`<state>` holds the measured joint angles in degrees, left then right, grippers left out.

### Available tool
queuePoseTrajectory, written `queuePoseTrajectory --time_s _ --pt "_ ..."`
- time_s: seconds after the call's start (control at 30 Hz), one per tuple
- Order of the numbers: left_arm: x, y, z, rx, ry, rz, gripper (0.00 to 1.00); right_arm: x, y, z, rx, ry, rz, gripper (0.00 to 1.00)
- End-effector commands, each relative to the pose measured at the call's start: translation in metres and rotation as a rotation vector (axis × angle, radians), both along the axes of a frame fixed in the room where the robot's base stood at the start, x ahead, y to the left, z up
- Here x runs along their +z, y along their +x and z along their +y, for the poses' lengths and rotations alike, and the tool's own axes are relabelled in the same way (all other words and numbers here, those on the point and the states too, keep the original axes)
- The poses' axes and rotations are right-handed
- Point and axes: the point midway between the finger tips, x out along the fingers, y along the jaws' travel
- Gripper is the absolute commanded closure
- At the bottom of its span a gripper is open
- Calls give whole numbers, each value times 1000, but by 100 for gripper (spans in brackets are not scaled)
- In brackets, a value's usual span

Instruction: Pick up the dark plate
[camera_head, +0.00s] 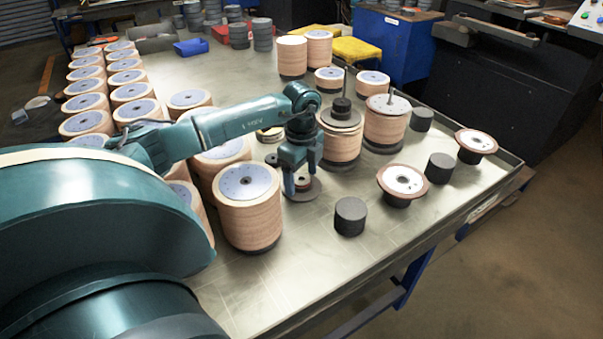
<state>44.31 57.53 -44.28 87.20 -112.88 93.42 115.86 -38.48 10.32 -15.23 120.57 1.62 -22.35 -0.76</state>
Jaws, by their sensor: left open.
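A flat dark plate (306,192) lies on the metal table, with a small round piece standing at its middle. My left gripper (302,181) points down right over it, its two fingers apart on either side of the small middle piece. The fingers hide part of the plate, and I cannot tell whether they touch it. My right gripper is not in view.
A tall tan disc stack (247,215) stands close to the left of the gripper. A black cylinder (350,216) stands front right. A disc stack with a rod (384,125) stands behind right. Many stacks line the table's left side. The table's front middle is clear.

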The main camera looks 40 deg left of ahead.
Motion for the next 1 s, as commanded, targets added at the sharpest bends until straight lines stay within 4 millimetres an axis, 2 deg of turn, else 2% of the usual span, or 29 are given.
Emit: queuePoseTrajectory --time_s 0.13,0.87,1.0 --pt "0 0 0 0 0 0 29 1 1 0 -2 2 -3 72" --pt "1 0 0 0 0 0 89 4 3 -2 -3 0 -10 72" --pt "2 1 0 0 -1 -2 90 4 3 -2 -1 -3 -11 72"
